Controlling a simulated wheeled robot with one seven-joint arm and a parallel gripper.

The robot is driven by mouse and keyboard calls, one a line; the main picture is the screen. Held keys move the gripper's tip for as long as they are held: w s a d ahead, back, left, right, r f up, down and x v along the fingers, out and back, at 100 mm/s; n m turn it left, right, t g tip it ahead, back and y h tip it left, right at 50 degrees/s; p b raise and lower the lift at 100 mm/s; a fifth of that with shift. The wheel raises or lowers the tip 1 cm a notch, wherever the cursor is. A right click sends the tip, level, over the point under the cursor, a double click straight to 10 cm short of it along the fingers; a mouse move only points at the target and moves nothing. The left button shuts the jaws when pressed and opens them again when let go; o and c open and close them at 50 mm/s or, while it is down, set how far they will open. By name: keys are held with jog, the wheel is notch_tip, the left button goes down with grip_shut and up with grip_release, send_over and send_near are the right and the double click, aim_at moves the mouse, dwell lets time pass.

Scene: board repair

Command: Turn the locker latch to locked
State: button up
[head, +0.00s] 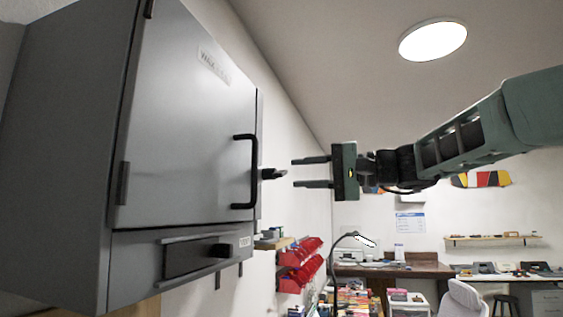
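The grey locker (185,120) fills the left side of the head view, with its door shut against the body. A black bar handle (252,172) is on the right part of the door. A small dark latch (271,174) sticks out beside the handle at mid height; which way it is turned I cannot tell. My gripper (311,172) is open and empty, with its two fingers pointing left at the latch, one above and one below its height. A small gap shows between fingertips and latch.
Below the door is a panel with a dark slot (190,257). Red bins (300,265) hang on the wall beyond. A workbench (390,270), a desk lamp (345,240) and a white chair (463,300) stand farther back. The air around my gripper is clear.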

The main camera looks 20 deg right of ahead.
aim_at(285, 174)
jog(key=p+x, duration=0.1)
jog(key=x, duration=0.3)
jog(key=shift+r+p, duration=0.15)
jog(key=shift+p, duration=0.2)
jog(key=shift+w+a+f, duration=0.2)
jog(key=shift+w+a, duration=0.15)
jog(key=shift+a, duration=0.15)
grip_shut()
jog(key=c, duration=0.7)
grip_release()
jog(key=shift+f+m+b, duration=0.25)
jog(key=shift+m+b, duration=0.35)
jog(key=shift+b, duration=0.3)
jog(key=shift+o, duration=0.2)
jog(key=shift+r+m+b, duration=0.2)
jog(key=shift+m+b, duration=0.75)
jog(key=shift+m, duration=0.35)
jog(key=o, duration=0.7)
jog(key=shift+c, duration=0.2)
